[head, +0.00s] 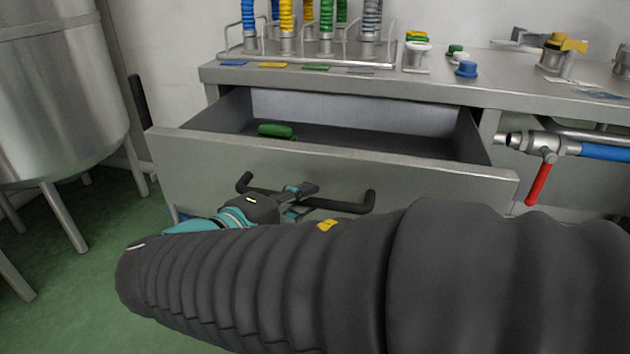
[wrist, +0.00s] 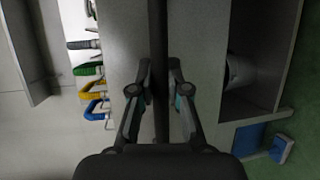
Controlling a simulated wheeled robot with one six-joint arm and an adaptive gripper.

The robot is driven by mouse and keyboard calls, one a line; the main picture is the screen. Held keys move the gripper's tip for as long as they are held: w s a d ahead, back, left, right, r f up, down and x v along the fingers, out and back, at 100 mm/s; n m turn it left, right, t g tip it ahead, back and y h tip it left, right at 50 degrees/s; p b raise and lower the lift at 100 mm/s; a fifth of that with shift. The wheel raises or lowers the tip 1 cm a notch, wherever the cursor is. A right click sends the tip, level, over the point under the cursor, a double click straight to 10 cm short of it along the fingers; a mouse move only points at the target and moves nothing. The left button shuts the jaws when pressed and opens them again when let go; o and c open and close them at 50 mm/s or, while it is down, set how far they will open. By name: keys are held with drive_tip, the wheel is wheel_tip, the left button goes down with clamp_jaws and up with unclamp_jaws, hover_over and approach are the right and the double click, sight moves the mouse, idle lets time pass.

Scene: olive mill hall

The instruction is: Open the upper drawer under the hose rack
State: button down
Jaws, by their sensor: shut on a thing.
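The upper drawer (head: 330,172) under the hose rack (head: 310,52) is pulled well out of the grey counter, and I can see into it. A green object (head: 276,131) lies inside near the left. The drawer's black bar handle (head: 345,206) runs across its front. My gripper (head: 298,196) is shut on this handle near its middle. In the wrist view the handle (wrist: 159,60) passes between the two fingers (wrist: 160,88). My dark sleeved arm hides the lower part of the drawer front in the head view.
A steel tank (head: 60,100) on legs stands at the left. A valve with a red lever (head: 538,184) and a blue hose (head: 605,151) are right of the drawer. Caps and fittings, including a blue cap (head: 466,69), stand on the counter top. Green floor is free at the lower left.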

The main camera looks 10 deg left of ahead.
drive_tip(key=c, duration=1.1)
unclamp_jaws()
drive_tip(key=shift+c, duration=0.2)
drive_tip(key=v, duration=1.2)
